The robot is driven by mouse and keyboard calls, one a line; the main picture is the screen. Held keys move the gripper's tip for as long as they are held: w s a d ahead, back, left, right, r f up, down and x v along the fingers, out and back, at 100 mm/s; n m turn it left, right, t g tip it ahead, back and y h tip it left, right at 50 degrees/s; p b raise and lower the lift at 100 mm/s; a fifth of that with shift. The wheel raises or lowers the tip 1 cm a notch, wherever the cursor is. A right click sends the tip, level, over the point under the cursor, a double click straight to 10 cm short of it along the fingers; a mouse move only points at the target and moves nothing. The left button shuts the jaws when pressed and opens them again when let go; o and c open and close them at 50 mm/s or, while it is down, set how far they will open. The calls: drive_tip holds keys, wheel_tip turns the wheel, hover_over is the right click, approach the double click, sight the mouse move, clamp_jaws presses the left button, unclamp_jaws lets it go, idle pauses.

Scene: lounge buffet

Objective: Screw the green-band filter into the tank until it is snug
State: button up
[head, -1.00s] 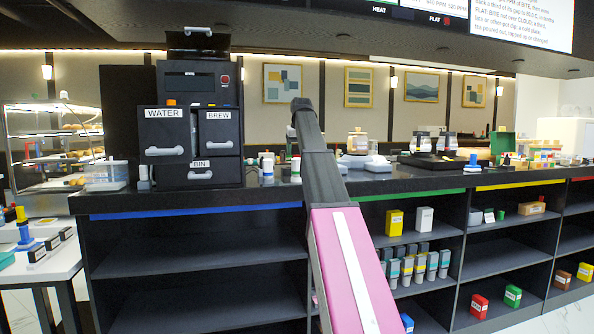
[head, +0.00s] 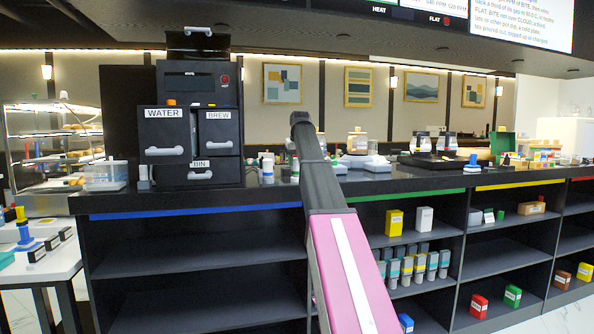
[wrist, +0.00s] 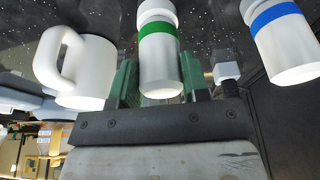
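The green-band filter (wrist: 160,62), a white cylinder with a green ring, shows in the wrist view between the two green fingers of my gripper (wrist: 160,80). One finger is on each side of it. I cannot tell whether they press on it. In the head view the filter (head: 295,168) stands on the counter beside my arm, small. My gripper is hidden behind my arm there. No tank is clearly seen apart; a front labelled WATER (head: 165,130) is on the black machine at the left of the counter.
A blue-band filter (wrist: 285,42) is close on the right in the wrist view. A white mug (wrist: 80,68) is close on the left. A small white block (wrist: 226,72) is beside the right finger. The counter (head: 430,183) holds scales and jars farther right.

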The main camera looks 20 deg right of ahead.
drive_tip(key=shift+r, duration=3.5)
